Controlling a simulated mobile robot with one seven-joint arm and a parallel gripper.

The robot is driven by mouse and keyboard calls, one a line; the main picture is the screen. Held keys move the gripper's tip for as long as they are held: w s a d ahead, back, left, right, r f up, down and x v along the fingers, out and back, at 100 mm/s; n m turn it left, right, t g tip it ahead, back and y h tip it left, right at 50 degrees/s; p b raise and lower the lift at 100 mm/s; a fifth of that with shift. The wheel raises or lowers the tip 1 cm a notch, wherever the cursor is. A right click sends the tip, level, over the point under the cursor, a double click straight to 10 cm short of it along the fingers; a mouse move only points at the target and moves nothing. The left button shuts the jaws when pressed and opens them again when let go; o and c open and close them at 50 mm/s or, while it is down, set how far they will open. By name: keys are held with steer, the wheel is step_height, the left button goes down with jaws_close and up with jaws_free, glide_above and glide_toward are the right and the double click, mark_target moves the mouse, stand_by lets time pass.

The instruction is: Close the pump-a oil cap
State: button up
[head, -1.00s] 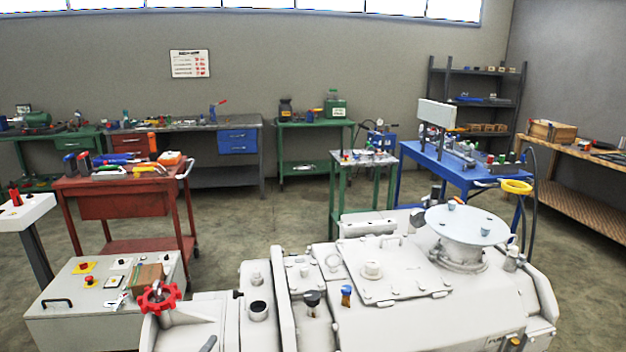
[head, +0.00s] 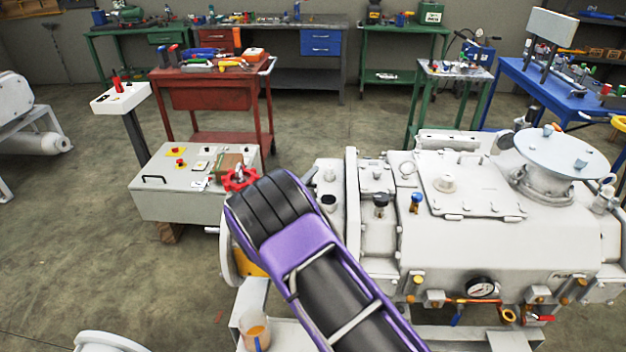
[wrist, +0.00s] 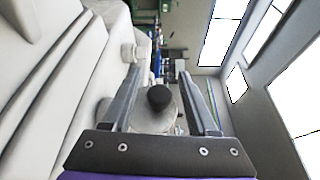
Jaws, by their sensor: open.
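The white pump (head: 520,255) fills the right of the head view. On its top are a dark-topped round fitting (head: 329,200), a black-topped cap (head: 380,203) and a blue-topped cap (head: 416,203); I cannot tell which is the pump-a oil cap. My gripper (wrist: 159,75) shows in the wrist view, its two fingers apart and nothing clamped. A black round knob (wrist: 158,98) on a pale round base appears in the gap between the fingers; its distance from them is unclear. In the head view my gripper is not visible.
A cup of amber liquid (head: 255,332) is at the front. The floor at left is mostly clear.

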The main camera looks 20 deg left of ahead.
steer(key=shift+w+d, duration=0.1)
steer(key=shift+w, duration=0.45)
jaws_close()
